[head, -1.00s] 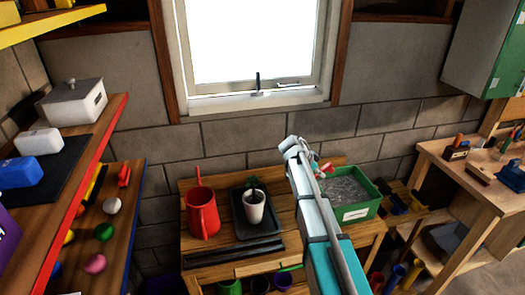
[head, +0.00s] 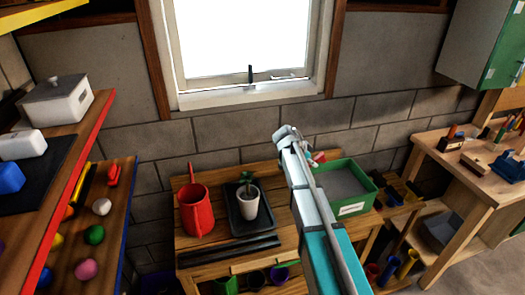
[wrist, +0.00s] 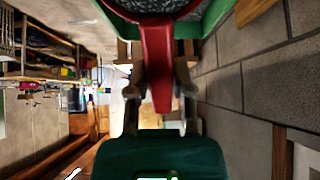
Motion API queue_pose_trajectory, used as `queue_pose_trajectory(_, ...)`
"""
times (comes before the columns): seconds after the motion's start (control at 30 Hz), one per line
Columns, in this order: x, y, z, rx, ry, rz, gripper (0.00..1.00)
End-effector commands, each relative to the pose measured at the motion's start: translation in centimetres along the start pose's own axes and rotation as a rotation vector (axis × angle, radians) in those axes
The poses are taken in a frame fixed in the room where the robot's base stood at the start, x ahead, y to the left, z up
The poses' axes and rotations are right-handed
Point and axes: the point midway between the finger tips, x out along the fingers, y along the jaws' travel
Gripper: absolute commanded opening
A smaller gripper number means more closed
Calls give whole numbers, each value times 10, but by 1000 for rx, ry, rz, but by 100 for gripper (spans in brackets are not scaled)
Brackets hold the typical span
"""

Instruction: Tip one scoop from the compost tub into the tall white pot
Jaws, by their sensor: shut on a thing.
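My gripper (wrist: 161,90) is shut on the red handle of the scoop (wrist: 157,50). In the wrist view the scoop's bowl is at the top edge, mostly cut off, with speckled grey material around it; I cannot tell how full it is. Green walls of the compost tub (wrist: 216,14) show beside it. In the head view the green tub (head: 353,209) with grey compost stands on the bench's right. A bit of red scoop (head: 318,157) shows near its left edge; my arm hides the jaws. The white pot (head: 249,207), holding a small plant, stands upright left of my arm.
The pot stands on a black tray (head: 235,232). A red watering can (head: 194,212) is left of it on the wooden bench (head: 190,258). The window wall is close behind. Shelves stand left and a workbench (head: 440,160) right.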

Motion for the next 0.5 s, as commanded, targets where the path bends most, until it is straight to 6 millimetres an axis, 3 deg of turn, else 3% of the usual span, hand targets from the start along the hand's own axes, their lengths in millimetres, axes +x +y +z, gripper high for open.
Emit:
queue_pose_trajectory(0.27, -28, -33, 27, 24, -170, -53, 0)
queue_pose_trajectory(0.5, -74, -74, 67, 61, -414, -116, 0)
